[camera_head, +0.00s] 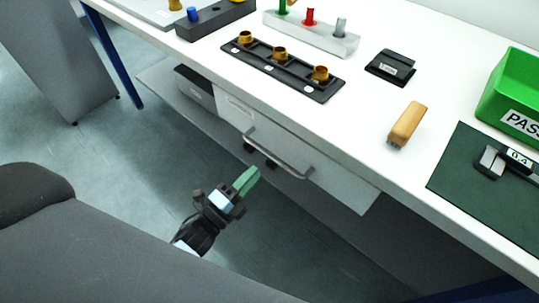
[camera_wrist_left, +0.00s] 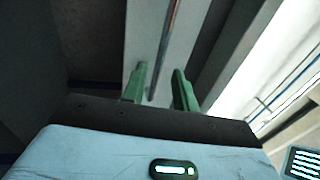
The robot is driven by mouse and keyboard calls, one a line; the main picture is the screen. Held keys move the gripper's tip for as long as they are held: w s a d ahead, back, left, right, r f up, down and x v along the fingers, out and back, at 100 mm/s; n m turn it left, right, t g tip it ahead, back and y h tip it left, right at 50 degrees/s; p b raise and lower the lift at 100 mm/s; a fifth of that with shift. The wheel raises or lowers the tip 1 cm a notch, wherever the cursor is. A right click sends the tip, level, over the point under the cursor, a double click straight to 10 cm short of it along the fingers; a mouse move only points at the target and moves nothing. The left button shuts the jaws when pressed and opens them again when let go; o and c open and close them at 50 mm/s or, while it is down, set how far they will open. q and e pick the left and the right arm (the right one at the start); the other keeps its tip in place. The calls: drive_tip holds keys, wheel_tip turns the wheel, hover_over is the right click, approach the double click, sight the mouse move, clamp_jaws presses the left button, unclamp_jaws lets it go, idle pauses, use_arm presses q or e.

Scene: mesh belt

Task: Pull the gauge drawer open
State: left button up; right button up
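The drawer front (camera_head: 335,182) is a pale grey panel under the white table's front edge, with a small label at its left end. It looks close to flush under the tabletop. Its metal bar handle (camera_head: 278,154) runs along the front. My left gripper (camera_head: 248,179) has green fingers and is in front of and below the handle, seemingly apart from it. In the left wrist view the fingers (camera_wrist_left: 160,85) are spread, and the handle bar (camera_wrist_left: 165,48) shows in line with the gap between them. My right gripper is not in view.
On the white table (camera_head: 375,130) are a black tray with brass parts (camera_head: 282,67), a wooden-handled brush (camera_head: 406,124), a green bin (camera_head: 515,95) and a dark green mat with a gauge (camera_head: 480,190). A lower shelf (camera_head: 160,85) runs beneath. Floor before the drawer is clear.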

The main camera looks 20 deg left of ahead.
sight(270, 155)
use_arm(q)
drive_tip(key=shift+p+x, duration=0.3)
drive_tip(key=shift+x, duration=3.65)
drive_tip(key=shift+c, duration=0.4)
drive_tip(key=shift+s, duration=0.1)
clamp_jaws()
